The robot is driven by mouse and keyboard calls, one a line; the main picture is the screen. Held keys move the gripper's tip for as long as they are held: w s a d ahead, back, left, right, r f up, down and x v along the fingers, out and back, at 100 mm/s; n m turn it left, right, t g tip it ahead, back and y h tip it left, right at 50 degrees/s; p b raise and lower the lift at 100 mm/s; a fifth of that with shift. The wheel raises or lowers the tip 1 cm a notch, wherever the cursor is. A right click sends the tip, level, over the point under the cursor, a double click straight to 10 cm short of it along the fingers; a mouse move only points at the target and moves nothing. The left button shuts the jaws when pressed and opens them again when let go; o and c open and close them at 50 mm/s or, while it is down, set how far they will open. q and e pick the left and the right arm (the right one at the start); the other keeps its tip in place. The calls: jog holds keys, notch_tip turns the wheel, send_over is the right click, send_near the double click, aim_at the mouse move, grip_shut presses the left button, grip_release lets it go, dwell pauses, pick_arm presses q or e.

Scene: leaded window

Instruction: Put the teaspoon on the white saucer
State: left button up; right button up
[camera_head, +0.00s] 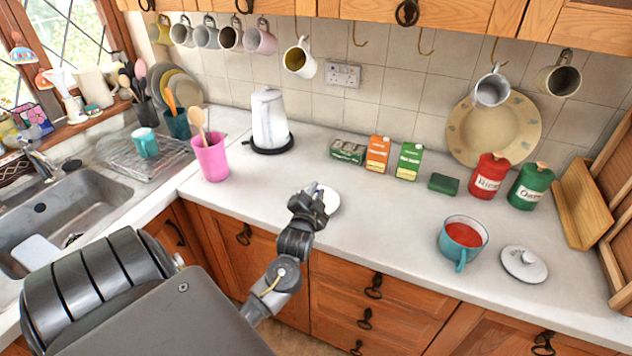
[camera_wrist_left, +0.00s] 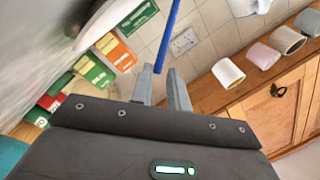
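The white saucer (camera_head: 331,200) lies on the worktop in the head view, partly hidden behind my left gripper (camera_head: 314,192). In the left wrist view a thin blue rod (camera_wrist_left: 171,38), which looks like the teaspoon's handle, runs from between the fingertips of my left gripper (camera_wrist_left: 160,72) out of the top of the picture. The fingers are a little apart, with the rod held between them in the air. The spoon's bowl does not show, and I cannot make out the spoon in the head view. My right gripper is not in view.
A pink utensil pot (camera_head: 210,160) and a kettle (camera_head: 269,120) stand left of the saucer. Cartons (camera_head: 378,153) stand behind it to the right. A teal pot (camera_head: 462,240) with red contents and a white lid (camera_head: 524,264) are further right. The worktop between is clear.

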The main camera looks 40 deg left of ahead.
pick_arm(q)
jog(key=shift+o, duration=1)
jog(key=shift+s+r, duration=0.1)
jog(key=shift+r, duration=0.4)
jog(key=b+v, duration=0.2)
jog(key=v, duration=1)
